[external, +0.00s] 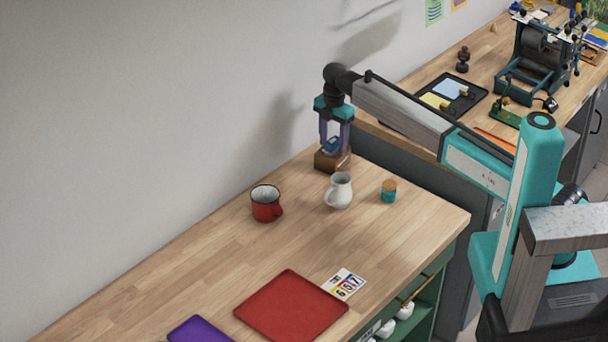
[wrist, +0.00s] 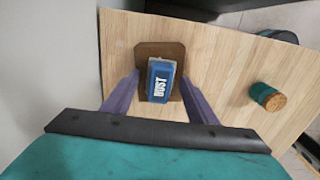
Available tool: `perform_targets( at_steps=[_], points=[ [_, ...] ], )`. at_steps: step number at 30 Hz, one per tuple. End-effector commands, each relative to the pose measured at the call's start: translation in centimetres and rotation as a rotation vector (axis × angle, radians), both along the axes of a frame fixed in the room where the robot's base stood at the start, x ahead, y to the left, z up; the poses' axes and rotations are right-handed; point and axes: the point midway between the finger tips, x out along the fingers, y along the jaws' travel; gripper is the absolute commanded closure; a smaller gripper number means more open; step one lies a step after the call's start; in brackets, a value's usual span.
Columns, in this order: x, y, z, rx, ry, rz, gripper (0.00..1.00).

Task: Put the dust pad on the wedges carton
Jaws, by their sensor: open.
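The dust pad (wrist: 161,80) is a small blue block with a white label reading DUST. It lies on top of a brown box (wrist: 173,51), which I take for the wedges carton; no lettering on it is readable. In the external view the pad (external: 331,146) shows between my fingers, above the brown box (external: 333,162) at the back of the wooden table. My gripper (external: 334,143) points down over the box. In the wrist view its purple fingers (wrist: 160,98) are spread to either side of the pad, with gaps showing.
A white jug (external: 339,191), a red mug (external: 266,204) and a corked teal jar (external: 389,191) stand near the box. A red tray (external: 291,306), a number card (external: 343,284) and a purple tray (external: 200,330) lie in front. The wall is close behind; the mid-table is clear.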

Motion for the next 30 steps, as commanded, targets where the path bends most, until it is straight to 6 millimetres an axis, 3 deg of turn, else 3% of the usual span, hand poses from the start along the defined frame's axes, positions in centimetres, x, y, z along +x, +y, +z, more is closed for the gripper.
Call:
perform_targets(
  at_steps=[8,14,30],
  points=[
    [0.0,0.0,0.5,0.001,-0.001,0.000,0.48],
    [0.1,0.0,2.0,0.001,-0.001,0.000,0.48],
    [0.1,0.1,9.2,0.001,-0.001,0.000,0.48]
  ],
)
